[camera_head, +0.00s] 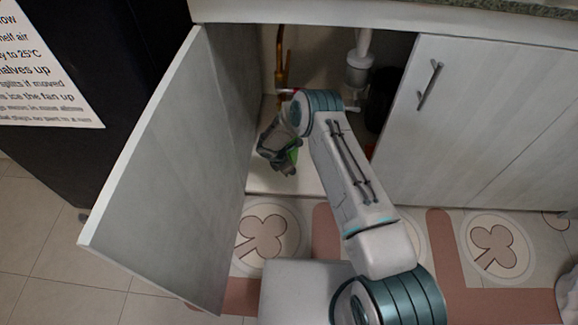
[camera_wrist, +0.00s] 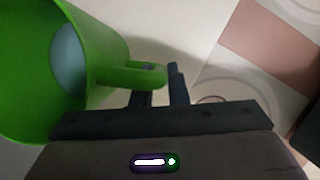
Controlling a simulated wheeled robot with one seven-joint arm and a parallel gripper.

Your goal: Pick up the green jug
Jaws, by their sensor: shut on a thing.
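The green jug (camera_wrist: 105,42) fills the upper left of the wrist view, with its open mouth facing the camera and a pale blue-grey inside. Its handle (camera_wrist: 140,75) sticks out to the right, between the fingers of my gripper (camera_wrist: 162,88), which is shut on it. In the head view my gripper (camera_head: 284,168) is inside the open cupboard, low over its pale floor. Only a small green patch of the jug (camera_head: 293,156) shows there; my gripper and wrist hide the rest. I cannot tell whether the jug touches the cupboard floor.
The open cupboard door (camera_head: 170,170) stands left of my arm, and a closed door (camera_head: 455,120) is on the right. A copper pipe (camera_head: 281,60) and a white drain pipe (camera_head: 360,65) are at the cupboard's back. A dark object (camera_head: 381,95) stands right of the drain.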

